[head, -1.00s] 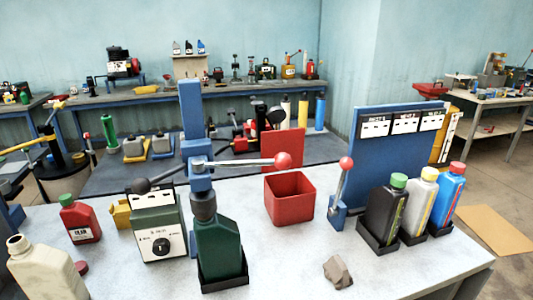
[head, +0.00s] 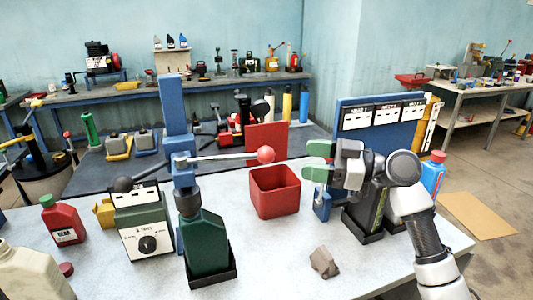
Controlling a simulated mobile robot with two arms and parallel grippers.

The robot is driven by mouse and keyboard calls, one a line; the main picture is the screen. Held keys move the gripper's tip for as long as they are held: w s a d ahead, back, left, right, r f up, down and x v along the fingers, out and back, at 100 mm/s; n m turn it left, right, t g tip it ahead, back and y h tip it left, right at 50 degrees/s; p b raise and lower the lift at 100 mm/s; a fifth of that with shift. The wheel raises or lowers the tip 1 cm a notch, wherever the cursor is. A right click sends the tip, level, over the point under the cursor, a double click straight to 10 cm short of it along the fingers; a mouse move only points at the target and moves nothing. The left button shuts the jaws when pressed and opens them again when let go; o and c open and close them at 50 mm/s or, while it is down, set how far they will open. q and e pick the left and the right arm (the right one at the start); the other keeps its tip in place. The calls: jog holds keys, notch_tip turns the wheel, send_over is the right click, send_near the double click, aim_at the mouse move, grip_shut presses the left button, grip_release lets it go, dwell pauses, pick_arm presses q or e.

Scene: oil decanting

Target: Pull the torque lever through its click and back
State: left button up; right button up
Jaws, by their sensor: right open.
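The torque lever (head: 225,157) is a silver bar on the blue post (head: 176,115). It points right and ends in a red ball (head: 265,155). A dark ball (head: 123,184) shows on the post's left side. Below, a dark chuck (head: 188,200) sits over the neck of a green bottle (head: 207,245) in a black tray. My right gripper (head: 318,161) has green fingertips and is open and empty. It is right of the red ball, apart from it, above the table. My left gripper is out of view.
A red open bin (head: 275,192) stands below the red ball, with a red panel (head: 266,142) behind. A small blue lever base (head: 322,205) is partly hidden by my right gripper. A grey lump (head: 324,262) lies in front. A dial box (head: 143,232) stands left of the bottle.

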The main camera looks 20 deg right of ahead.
aim_at(266, 155)
jog(key=p+x, duration=0.3)
jog(key=x, duration=0.6)
jog(key=shift+p, duration=0.3)
jog(key=shift+w+a+f, duration=0.1)
jog(key=shift+w+a, duration=0.2)
jog(key=shift+a, duration=0.25)
grip_shut()
